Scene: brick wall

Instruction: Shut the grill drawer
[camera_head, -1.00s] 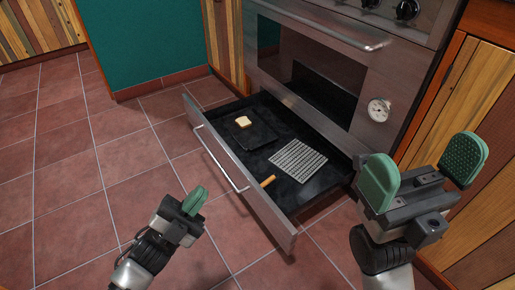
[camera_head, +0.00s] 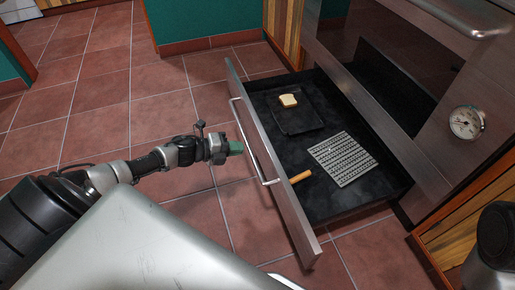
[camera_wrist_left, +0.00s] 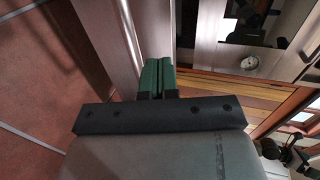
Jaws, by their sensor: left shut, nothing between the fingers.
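The grill drawer (camera_head: 267,165) is pulled out below the oven, its long metal front facing left with a bar handle (camera_head: 250,140). Inside lie a dark tray with a slice of bread (camera_head: 288,101), a metal grate (camera_head: 343,158) and a wooden-handled tool (camera_head: 300,177). My left gripper (camera_head: 235,147) is at the outer side of the drawer front, close to the handle; I cannot tell whether it touches. In the left wrist view its green fingers (camera_wrist_left: 158,76) are together and empty, beside a pale metal panel. My right gripper's fingers are out of view.
The oven (camera_head: 400,70) with a round dial (camera_head: 466,122) stands above the drawer. A wooden cabinet (camera_head: 475,215) is to the right. Tiled floor (camera_head: 100,100) lies open to the left of the drawer front.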

